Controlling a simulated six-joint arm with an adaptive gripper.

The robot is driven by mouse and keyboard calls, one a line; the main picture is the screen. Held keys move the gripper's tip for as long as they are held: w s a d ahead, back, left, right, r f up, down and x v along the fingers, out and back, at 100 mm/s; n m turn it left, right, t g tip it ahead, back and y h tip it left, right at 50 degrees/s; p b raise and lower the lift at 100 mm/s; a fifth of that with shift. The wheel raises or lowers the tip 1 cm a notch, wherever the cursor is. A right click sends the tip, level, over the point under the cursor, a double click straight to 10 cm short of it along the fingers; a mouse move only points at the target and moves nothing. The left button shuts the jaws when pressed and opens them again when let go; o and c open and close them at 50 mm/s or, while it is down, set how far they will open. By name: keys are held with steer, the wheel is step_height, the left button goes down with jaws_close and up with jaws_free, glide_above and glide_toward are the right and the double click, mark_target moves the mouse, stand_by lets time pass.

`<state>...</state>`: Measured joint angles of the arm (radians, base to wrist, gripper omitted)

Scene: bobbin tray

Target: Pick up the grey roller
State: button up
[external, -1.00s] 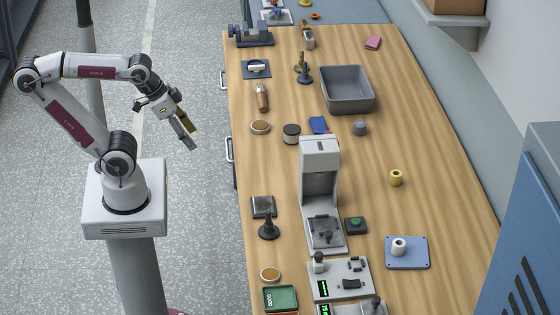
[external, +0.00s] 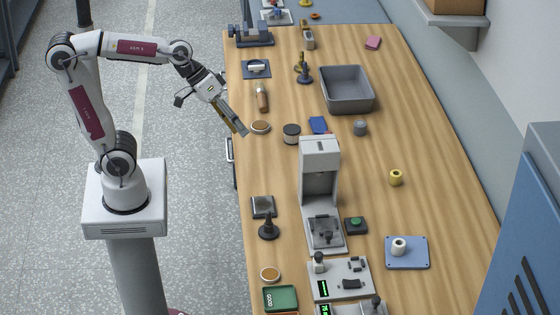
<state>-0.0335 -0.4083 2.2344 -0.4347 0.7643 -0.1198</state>
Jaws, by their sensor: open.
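The grey roller (external: 360,128) is a short grey cylinder standing on the wooden bench, just below the grey bin and right of a blue item. My gripper (external: 240,132) is at the bench's left edge, pointing down and to the right, near a round tan-topped dish (external: 260,127). Its fingers are apart and nothing shows between them. It is well to the left of the grey roller and apart from it.
A grey bin (external: 347,107) stands above the roller. A tall grey-white machine (external: 319,155), a dark-banded jar (external: 291,140) and a blue item (external: 318,124) lie between gripper and roller. A yellow roller (external: 396,178) stands lower right. The bench's right side is mostly clear.

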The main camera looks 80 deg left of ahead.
mark_target(356, 124)
steer(key=w+n+t, duration=0.1)
steer(key=w+n, duration=0.2)
steer(key=w, duration=0.6)
steer(key=w+r+n+t+h, duration=0.1)
steer(key=w+n, duration=0.3)
steer(key=w, duration=0.5)
steer(key=w+r+n+t+h, duration=0.1)
steer(key=w+n, duration=0.3)
steer(key=w, duration=0.5)
steer(key=shift+w+a+r+t, duration=0.1)
steer(key=shift+w+a+t, duration=0.05)
steer(key=shift+a+t, duration=0.2)
steer(key=w+a+f+n+t+y, duration=0.2)
steer(key=w+a+f+n+t, duration=0.1)
steer(key=w+a+f+n, duration=1.05)
steer(key=s+a+f+n+y, duration=0.1)
steer(key=a+f+n, duration=0.1)
steer(key=a+f, duration=0.2)
steer(key=s+a+f+n+y, duration=0.1)
steer(key=a+f+n+y, duration=0.1)
steer(key=a, duration=0.6)
steer(key=s+a+f+n+y, duration=0.1)
steer(key=s+a+f+n, duration=0.1)
steer(key=a+f+n, duration=0.2)
steer(key=shift+a+f, duration=0.85)
steer(key=shift+a, duration=0.1)
steer(key=shift+x, duration=1.25)
